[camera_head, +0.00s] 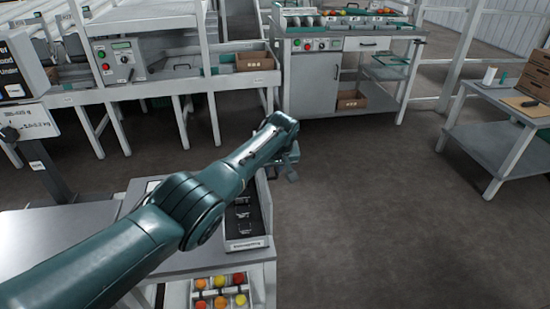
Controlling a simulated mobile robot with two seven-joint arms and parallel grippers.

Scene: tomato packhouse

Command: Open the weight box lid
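A dark, shallow box (234,230) with a pale label on its front edge sits on the right end of the grey bench. It is likely the weight box. Small dark shapes show in it, too small to name, and I cannot make out how its lid stands. My teal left arm crosses over the bench and hides part of the box. My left gripper (288,170) hangs beyond the bench's right edge, above the floor and apart from the box. Its fingers are too small to tell if they are open. My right gripper is out of view.
A tray of red, orange and yellow tomatoes (220,292) sits below the bench's front edge. A grey bench top (60,235) extends left. A sorting machine (310,80) stands behind; a side table (490,145) stands right. The floor between is clear.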

